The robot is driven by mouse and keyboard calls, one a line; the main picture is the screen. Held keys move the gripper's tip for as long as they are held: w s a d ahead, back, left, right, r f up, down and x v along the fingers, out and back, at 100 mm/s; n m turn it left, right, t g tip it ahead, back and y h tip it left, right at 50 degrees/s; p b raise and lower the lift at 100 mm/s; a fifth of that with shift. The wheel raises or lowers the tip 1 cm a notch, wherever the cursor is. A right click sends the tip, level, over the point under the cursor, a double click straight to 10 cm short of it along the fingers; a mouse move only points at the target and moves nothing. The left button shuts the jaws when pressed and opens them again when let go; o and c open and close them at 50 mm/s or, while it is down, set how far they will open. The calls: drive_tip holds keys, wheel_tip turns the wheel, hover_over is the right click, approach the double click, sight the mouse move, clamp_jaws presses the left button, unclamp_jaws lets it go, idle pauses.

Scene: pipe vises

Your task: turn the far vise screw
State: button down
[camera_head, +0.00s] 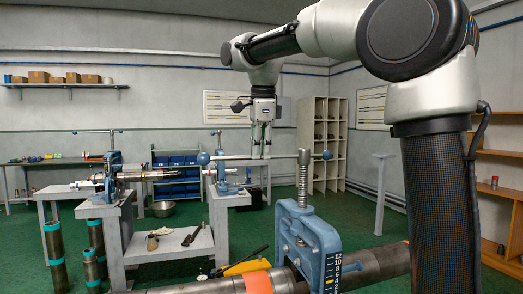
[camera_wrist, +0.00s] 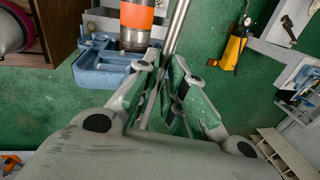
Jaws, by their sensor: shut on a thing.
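In the head view three blue pipe vises show. The large one (camera_head: 305,235) at front right holds a dark pipe (camera_head: 370,262) with an orange band. Its upright screw (camera_head: 303,180) carries a long, nearly level handle bar (camera_head: 235,157) with a blue ball at each end. My gripper (camera_head: 262,153) points down and is shut on this bar, left of the screw. In the wrist view the bar (camera_wrist: 178,30) runs between the fingers of my gripper (camera_wrist: 165,70). Two smaller vises, left (camera_head: 113,170) and centre (camera_head: 223,178), stand farther back; my gripper is apart from both.
A low bench (camera_head: 168,250) with tools stands left of the large vise. A yellow tool (camera_head: 248,265) lies beside it. Upright pipes (camera_head: 55,255) stand at far left, and a grey post (camera_head: 380,195) stands right. Green floor is open at the back.

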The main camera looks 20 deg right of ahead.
drive_tip(key=w+d+m+h, duration=0.1)
drive_tip(key=w+d+m, duration=0.1)
drive_tip(key=w+m, duration=0.4)
drive_tip(key=shift+w, duration=0.15)
drive_tip(key=shift+d+r, duration=0.1)
idle(0.5)
drive_tip(key=c, duration=1.5)
unclamp_jaws()
drive_tip(key=v, duration=1.2)
drive_tip(key=shift+w, duration=0.2)
